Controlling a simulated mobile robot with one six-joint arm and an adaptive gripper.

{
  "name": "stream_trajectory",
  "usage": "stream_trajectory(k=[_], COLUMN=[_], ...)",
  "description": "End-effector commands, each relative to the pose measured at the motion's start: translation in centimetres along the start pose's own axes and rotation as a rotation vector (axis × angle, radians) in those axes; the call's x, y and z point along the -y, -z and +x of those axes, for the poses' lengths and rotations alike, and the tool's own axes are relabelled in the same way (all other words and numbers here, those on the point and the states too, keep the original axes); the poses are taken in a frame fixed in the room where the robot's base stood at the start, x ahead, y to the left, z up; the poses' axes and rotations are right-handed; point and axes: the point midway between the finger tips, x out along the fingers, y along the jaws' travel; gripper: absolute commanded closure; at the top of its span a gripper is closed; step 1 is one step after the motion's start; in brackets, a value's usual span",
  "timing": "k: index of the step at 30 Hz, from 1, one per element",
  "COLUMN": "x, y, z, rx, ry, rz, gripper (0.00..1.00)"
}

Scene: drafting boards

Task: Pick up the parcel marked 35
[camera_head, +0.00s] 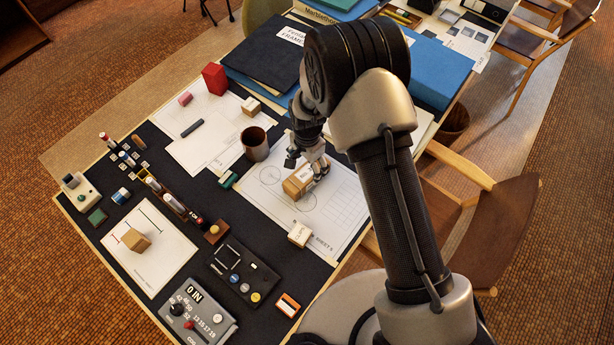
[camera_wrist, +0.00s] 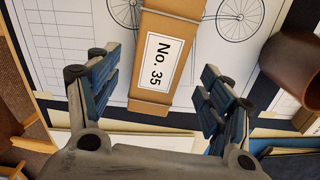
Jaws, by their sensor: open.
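The parcel marked 35 is a small brown box with a white "No. 35" label in the wrist view (camera_wrist: 165,60). In the head view the parcel (camera_head: 297,184) lies on a white drawing sheet (camera_head: 340,205). My gripper (camera_wrist: 160,95) is open, with one blue-padded finger on each side of the parcel and a gap on both sides. In the head view my gripper (camera_head: 308,165) is just above and beside the parcel. The parcel's far end is cut off by the wrist view's edge.
A dark mug (camera_head: 255,144) stands close to the parcel, left of it. Another brown box (camera_head: 136,240) sits on a sheet at left. A control panel (camera_head: 197,312) lies at the front. A wooden chair (camera_head: 480,215) stands right.

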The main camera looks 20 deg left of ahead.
Motion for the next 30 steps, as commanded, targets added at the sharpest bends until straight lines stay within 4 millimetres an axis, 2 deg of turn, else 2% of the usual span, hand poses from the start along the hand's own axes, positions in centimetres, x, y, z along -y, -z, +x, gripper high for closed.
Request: stream_trajectory(k=[5, 12, 20, 30], x=[-0.1, -0.2, -0.2, -0.2], y=[-0.2, -0.3, -0.3, -0.3], z=[1.6, 5.0, 5.1, 5.1], rx=[0.001, 0.001, 0.000, 0.000], ry=[-0.002, -0.001, 0.000, 0.000], rz=[0.000, 0.000, 0.000, 0.000], gripper=[0.27, 0.27, 0.27, 0.50])
